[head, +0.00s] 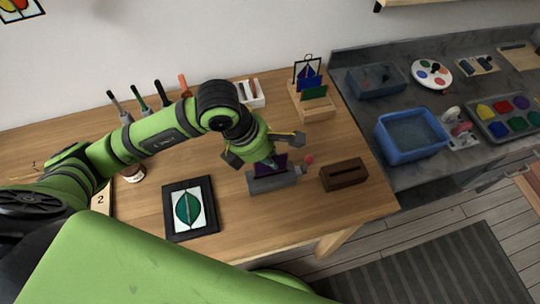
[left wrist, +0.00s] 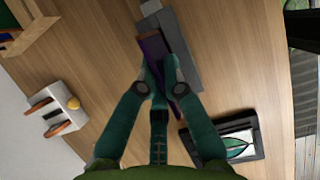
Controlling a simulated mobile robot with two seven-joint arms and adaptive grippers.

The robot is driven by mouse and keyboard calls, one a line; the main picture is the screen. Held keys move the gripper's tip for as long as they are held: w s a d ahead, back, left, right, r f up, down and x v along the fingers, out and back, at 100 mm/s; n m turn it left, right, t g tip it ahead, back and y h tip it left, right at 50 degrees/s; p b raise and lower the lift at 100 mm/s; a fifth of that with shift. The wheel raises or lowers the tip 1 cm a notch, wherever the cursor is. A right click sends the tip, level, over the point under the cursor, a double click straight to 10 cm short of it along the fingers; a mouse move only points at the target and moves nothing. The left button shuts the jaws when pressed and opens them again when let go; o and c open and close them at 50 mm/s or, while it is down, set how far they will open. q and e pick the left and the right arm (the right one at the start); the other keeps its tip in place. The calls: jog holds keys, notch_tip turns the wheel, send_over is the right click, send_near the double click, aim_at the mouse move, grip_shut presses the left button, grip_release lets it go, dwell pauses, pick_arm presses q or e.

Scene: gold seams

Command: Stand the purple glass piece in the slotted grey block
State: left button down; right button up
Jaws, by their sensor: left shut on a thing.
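The purple glass piece (head: 264,170) is upright at the slotted grey block (head: 273,185) on the wooden table. My left gripper (head: 271,160) is shut on the piece from above. In the left wrist view the purple piece (left wrist: 153,48) runs between my left fingertips (left wrist: 157,72) and overlaps the left side of the grey block (left wrist: 180,42). The fingers hide part of the piece. I cannot tell whether its lower edge is inside the slot or just above it. My right gripper is not in view.
A dark brown slotted block (head: 344,174) stands right of the grey block. A black-framed leaf picture (head: 190,208) lies to the left. A wooden rack (head: 313,104) with glass pieces stands behind. A blue tub (head: 411,135) is on the right counter. The front table strip is clear.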

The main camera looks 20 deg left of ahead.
aim_at(274, 171)
pick_arm(q)
jog(key=shift+b, duration=0.3)
dwell(0.6)
jog(key=shift+f, duration=0.15)
jog(key=shift+f+b, duration=0.25)
jog(key=shift+b, duration=0.25)
jog(key=shift+f+b, duration=0.2)
jog(key=shift+b, duration=0.1)
dwell(0.9)
jog(key=shift+f+b, duration=1.15)
jog(key=shift+b, duration=0.35)
jog(key=shift+f+b, duration=0.1)
jog(key=shift+b, duration=0.2)
jog(key=shift+s, duration=0.1)
dwell(0.4)
jog(key=c, duration=1.3)
grip_release()
